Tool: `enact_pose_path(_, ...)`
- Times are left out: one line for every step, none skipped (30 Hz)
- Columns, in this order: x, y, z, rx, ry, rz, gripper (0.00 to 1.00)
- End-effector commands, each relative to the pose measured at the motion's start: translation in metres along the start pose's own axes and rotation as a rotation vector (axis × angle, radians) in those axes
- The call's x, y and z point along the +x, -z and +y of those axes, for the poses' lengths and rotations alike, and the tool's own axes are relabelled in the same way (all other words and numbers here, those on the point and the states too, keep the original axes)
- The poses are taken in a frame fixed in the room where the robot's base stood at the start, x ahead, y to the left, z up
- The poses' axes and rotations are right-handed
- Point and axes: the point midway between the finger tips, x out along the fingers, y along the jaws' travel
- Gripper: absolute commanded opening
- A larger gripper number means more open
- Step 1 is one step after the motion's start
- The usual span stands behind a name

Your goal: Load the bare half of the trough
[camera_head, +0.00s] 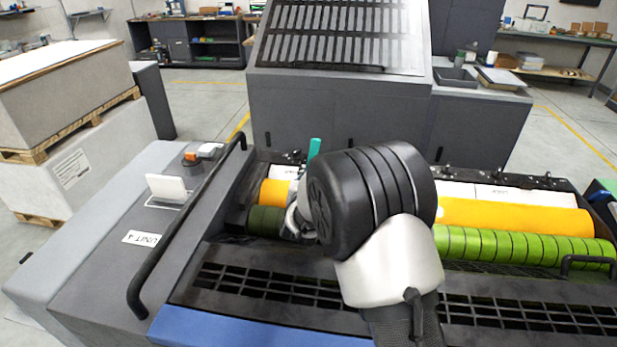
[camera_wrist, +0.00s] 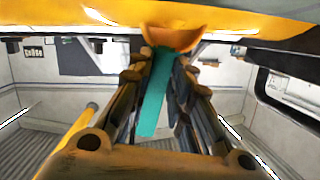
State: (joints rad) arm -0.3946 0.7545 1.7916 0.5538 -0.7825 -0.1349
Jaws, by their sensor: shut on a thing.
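My gripper (camera_wrist: 160,105) is shut on a teal tool (camera_wrist: 153,98), whose strip runs between the fingers. An orange piece or mass sits at its far end (camera_wrist: 172,38), close to a yellow surface; I cannot tell whether they touch. The teal tool also stands up behind my wrist in the head view (camera_head: 314,147). The ink unit has a long yellow band (camera_head: 515,216) with a pale strip behind it. In front lies a ridged roller, bright green at right (camera_head: 520,245) and dark green at left (camera_head: 266,221). My arm hides the middle, including the trough there.
A black handrail (camera_head: 185,235) runs along the left side cover. A slotted grating (camera_head: 270,283) lies in front of the rollers. A tall grey cabinet (camera_head: 340,105) stands behind. A small black handle (camera_head: 585,263) is at the right. Stacked paper on pallets (camera_head: 65,85) stands at far left.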

Motion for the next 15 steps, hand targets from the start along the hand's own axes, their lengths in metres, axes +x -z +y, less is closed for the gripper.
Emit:
enact_pose_path(-0.001,0.006,-0.001,0.001,0.0,0.002,0.0)
enact_pose_path(-0.002,0.009,-0.002,0.001,0.001,0.002,0.0)
enact_pose_path(-0.003,0.014,-0.003,0.001,0.001,0.003,0.0)
enact_pose_path(-0.004,0.018,-0.003,0.001,0.001,0.004,0.0)
enact_pose_path(-0.005,0.022,-0.004,0.001,0.001,0.004,0.0)
enact_pose_path(-0.007,0.027,-0.005,0.002,0.001,0.005,0.0)
enact_pose_path(-0.008,0.031,-0.006,0.002,0.001,0.005,0.0)
enact_pose_path(-0.009,0.034,-0.006,0.002,0.001,0.005,0.0)
enact_pose_path(-0.01,0.039,-0.007,0.002,0.001,0.005,0.0)
enact_pose_path(-0.011,0.042,-0.007,0.002,0.001,0.005,0.0)
enact_pose_path(-0.011,0.046,-0.008,0.001,0.001,0.005,0.0)
enact_pose_path(-0.013,0.05,-0.009,0.001,0.001,0.005,0.0)
enact_pose_path(-0.014,0.054,-0.009,0.001,0.001,0.005,0.0)
enact_pose_path(-0.015,0.057,-0.01,0.001,0.001,0.005,0.0)
enact_pose_path(-0.016,0.062,-0.011,0.001,0.001,0.005,0.0)
